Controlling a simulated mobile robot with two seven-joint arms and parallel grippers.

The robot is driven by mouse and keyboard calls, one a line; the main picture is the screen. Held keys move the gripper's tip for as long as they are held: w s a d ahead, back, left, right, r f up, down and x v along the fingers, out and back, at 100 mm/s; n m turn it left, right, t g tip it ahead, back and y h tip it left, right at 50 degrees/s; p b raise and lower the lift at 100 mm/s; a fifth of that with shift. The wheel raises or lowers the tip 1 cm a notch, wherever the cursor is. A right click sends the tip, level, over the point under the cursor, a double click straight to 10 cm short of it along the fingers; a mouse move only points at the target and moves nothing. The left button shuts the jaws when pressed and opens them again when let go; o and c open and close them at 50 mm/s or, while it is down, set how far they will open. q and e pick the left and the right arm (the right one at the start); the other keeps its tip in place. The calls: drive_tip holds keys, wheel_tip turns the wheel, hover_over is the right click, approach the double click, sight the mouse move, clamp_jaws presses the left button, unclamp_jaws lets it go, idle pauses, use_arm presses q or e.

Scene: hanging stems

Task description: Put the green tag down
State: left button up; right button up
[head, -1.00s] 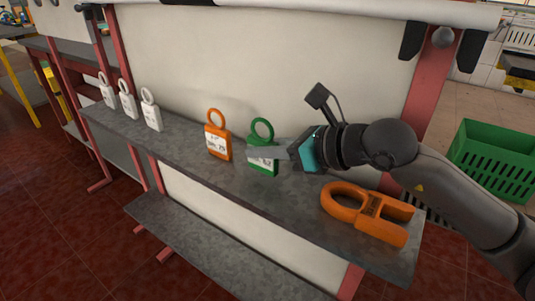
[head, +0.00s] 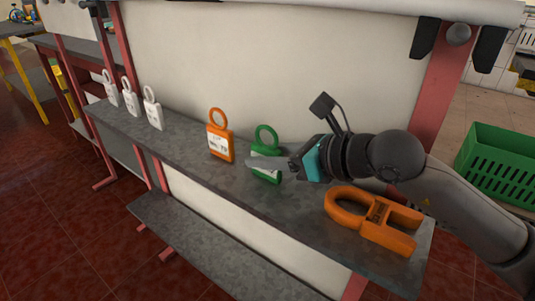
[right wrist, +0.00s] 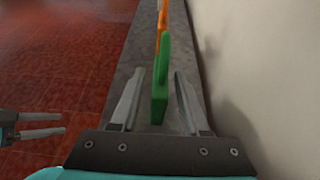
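The green tag (head: 267,144), with a ring top and a white label, stands upright on the grey shelf (head: 185,143). My right gripper (head: 252,163) reaches in from the right, and one finger hides part of the label. In the right wrist view the green tag (right wrist: 160,100) stands between the two open fingers of the right gripper (right wrist: 157,78), with a gap on each side. My left gripper (right wrist: 62,123) shows at the left edge of the right wrist view, its two fingers apart and nothing between them.
An orange tag (head: 220,143) stands left of the green one. Several white tags (head: 152,112) stand farther left. A large orange forked piece (head: 375,220) lies at the shelf's right end. A pale panel (head: 270,65) rises behind, and a green crate (head: 498,165) is at right.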

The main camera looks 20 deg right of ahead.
sight(282, 155)
idle(0.3)
drive_tip(key=shift+r, duration=0.1)
drive_tip(key=v, duration=0.3)
drive_tip(key=shift+s+d+r+p, duration=0.1)
drive_tip(key=shift+s+d+p, duration=0.15)
drive_tip(key=shift+p, duration=0.1)
drive_tip(key=shift+v, duration=2.7)
drive_tip(key=p+v, duration=0.2)
drive_tip(key=p, duration=0.1)
drive_tip(key=shift+s+r, duration=0.1)
drive_tip(key=shift+r, duration=0.2)
use_arm(q)
drive_tip(key=s+a+f+g+y, duration=0.2)
drive_tip(key=s+a+f+g, duration=0.2)
drive_tip(key=shift+a+f+n+p, duration=0.2)
drive_tip(key=shift+n+p, duration=0.1)
drive_tip(key=shift+p, duration=0.15)
use_arm(e)
drive_tip(key=shift+s+d, duration=0.2)
drive_tip(key=shift+s, duration=0.05)
use_arm(q)
drive_tip(key=shift+d, duration=0.1)
